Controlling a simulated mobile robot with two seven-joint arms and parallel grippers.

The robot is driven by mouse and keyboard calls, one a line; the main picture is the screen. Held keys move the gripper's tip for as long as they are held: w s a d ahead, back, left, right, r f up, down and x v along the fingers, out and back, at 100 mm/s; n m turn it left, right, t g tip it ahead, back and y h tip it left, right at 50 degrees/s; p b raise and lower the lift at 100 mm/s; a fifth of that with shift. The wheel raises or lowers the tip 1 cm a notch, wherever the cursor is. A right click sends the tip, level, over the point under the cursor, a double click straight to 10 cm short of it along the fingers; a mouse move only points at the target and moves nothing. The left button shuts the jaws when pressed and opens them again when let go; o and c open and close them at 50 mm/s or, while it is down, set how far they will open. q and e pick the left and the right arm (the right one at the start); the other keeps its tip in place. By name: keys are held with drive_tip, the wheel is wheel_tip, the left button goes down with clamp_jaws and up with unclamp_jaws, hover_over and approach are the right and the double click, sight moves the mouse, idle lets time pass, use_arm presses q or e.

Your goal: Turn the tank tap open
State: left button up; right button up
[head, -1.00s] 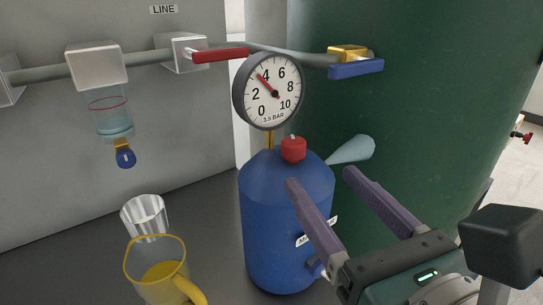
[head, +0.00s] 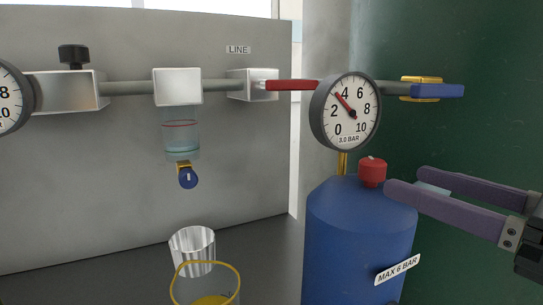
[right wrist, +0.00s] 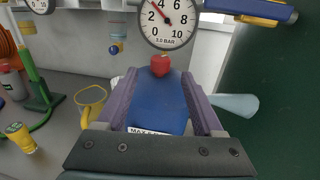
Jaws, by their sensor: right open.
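The tap with a blue lever (head: 438,91) on a brass body (head: 421,80) sits on the grey pipe at the green tank (head: 480,140). Its lever lies level, about in line with the pipe. In the right wrist view the blue lever (right wrist: 248,8) is at the top right, partly cut off. My right gripper (head: 405,182) is open and empty, below the lever and apart from it. Its fingers point left, close to the blue bottle's red cap; contact cannot be told. In the right wrist view the bottle shows between the fingers (right wrist: 158,76). My left gripper is not in view.
A gauge (head: 346,110) stands above the blue bottle (head: 350,235) with its red cap (head: 372,171), left of the tap. A red lever (head: 292,85) is on the line. A metal cup (head: 192,246) and yellow jug (head: 207,268) stand lower left.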

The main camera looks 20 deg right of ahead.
sight(385, 169)
drive_tip(key=p+x, duration=0.2)
drive_tip(key=x, duration=0.3)
drive_tip(key=shift+w+r, duration=0.1)
drive_tip(key=shift+r, duration=0.05)
drive_tip(key=shift+f+p+x, duration=0.2)
drive_tip(key=shift+p+x, duration=0.1)
drive_tip(key=shift+x, duration=0.65)
clamp_jaws()
